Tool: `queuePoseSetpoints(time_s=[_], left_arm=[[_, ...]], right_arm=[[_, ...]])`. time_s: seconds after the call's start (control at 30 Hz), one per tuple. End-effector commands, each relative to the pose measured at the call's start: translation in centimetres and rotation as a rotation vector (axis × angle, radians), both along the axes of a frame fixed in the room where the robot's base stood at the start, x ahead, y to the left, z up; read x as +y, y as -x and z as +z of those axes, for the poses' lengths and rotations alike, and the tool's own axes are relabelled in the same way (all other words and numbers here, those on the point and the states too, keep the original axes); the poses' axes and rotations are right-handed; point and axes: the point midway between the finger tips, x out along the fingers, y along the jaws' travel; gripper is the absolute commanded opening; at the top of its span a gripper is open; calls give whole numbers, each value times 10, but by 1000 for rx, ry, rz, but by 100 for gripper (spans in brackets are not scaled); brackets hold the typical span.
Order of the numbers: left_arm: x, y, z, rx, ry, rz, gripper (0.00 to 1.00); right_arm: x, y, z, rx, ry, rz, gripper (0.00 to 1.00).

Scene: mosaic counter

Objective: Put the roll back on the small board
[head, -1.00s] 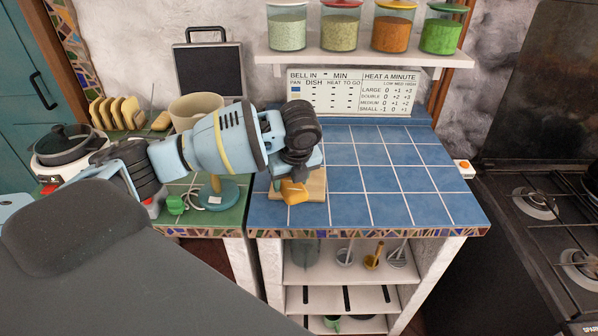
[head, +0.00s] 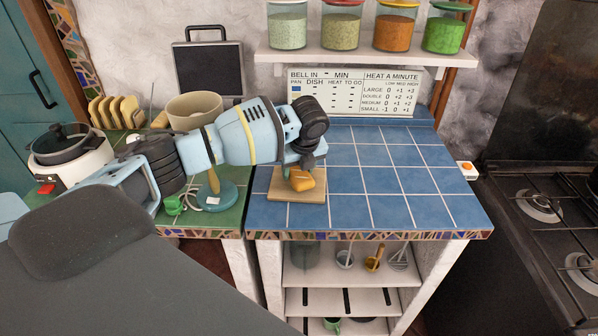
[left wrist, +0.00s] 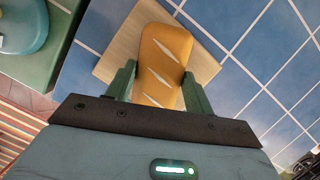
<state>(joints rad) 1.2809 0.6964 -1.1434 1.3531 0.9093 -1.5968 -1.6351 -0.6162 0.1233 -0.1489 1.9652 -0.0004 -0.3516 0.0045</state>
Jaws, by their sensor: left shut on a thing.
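The roll (head: 304,180) is orange-brown and oblong, with pale slashes on top that show in the left wrist view (left wrist: 160,62). My left gripper (head: 297,173) is shut on it, one green finger on each side in the left wrist view (left wrist: 158,86). The small board (head: 285,193) is a light wooden square on the blue tiled counter. The roll shows over the board in both views; I cannot tell whether it touches the board or hangs just above. The board also shows beneath it in the left wrist view (left wrist: 120,42). My right gripper is not in view.
Blue tiles (head: 390,190) right of the board are clear. On the green counter at left stand a teal round-based stand (head: 216,197), a green item (head: 173,205), a beige pot (head: 195,108) and a white cooker (head: 72,165). A jar shelf (head: 360,57) is above.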

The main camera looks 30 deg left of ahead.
Motion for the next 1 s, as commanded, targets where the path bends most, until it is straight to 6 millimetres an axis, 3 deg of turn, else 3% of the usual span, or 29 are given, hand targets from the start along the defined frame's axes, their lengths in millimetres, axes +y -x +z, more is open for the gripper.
queuePoseSetpoints(time_s=[0.1,0.47,0.5,0.67,1.0], left_arm=[[0,-1,-9,-5,1,1,45],[-1,-1,-13,-5,1,0,45],[0,-1,-13,-5,1,0,55],[0,0,-13,-5,1,0,74],[0,-1,-9,-6,1,0,74]], right_arm=[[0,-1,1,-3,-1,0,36],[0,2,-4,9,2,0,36],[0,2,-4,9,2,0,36],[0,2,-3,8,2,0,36],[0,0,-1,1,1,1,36]])
